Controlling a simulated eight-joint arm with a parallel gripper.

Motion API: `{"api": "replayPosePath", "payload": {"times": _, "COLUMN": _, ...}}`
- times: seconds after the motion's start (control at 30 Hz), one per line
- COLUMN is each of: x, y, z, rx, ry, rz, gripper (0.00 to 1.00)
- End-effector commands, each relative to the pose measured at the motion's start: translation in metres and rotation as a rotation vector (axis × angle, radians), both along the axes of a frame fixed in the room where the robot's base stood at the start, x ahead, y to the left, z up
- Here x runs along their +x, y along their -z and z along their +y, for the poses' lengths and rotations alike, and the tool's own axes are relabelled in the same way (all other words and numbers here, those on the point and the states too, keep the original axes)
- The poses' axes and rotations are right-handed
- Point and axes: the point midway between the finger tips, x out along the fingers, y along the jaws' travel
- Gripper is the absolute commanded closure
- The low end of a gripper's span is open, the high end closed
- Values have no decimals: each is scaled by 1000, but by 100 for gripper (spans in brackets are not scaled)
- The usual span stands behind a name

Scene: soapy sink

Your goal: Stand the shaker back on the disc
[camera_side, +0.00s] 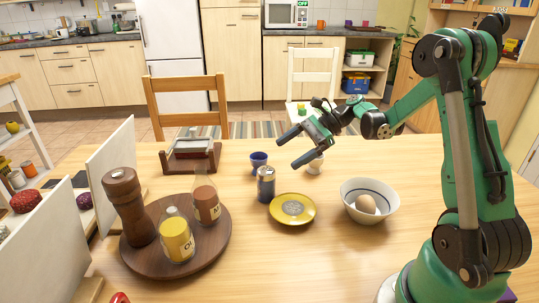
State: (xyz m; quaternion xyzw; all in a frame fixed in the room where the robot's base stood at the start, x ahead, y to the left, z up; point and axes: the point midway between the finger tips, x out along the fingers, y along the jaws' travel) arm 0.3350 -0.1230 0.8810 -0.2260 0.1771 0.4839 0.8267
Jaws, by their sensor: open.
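A shaker (265,187) with a dark blue body and a grey metal top stands upright on the wooden table. It is beside a yellow plate with a round grey centre (292,208). A round dark wooden disc (203,258) lies at the left front and carries a tall wooden mill (131,208), a bottle with yellow contents (176,238) and a bottle with reddish-brown contents (205,203). My gripper (287,150) is open and empty, its fingers pointing left, above and behind the shaker. It appears to touch nothing.
A white bowl (351,211) holding an egg (366,204) stands right of the yellow plate. A dark wooden holder (190,161) is at the back left. White panels (113,175) edge the left side.

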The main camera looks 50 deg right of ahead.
Motion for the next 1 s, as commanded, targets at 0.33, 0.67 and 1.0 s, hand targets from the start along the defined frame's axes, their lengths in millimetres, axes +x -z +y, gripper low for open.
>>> {"api": "replayPosePath", "payload": {"times": 0.33, "x": -29, "y": -28, "z": 92, "rx": -834, "ry": -558, "rz": -336, "gripper": 12}}
{"api": "replayPosePath", "payload": {"times": 0.67, "x": -73, "y": -33, "z": 121, "rx": -1496, "ry": -1191, "rz": -727, "gripper": 12}}
{"api": "replayPosePath", "payload": {"times": 1.0, "x": -78, "y": -34, "z": 123, "rx": -1643, "ry": -1346, "rz": -822, "gripper": 7}}
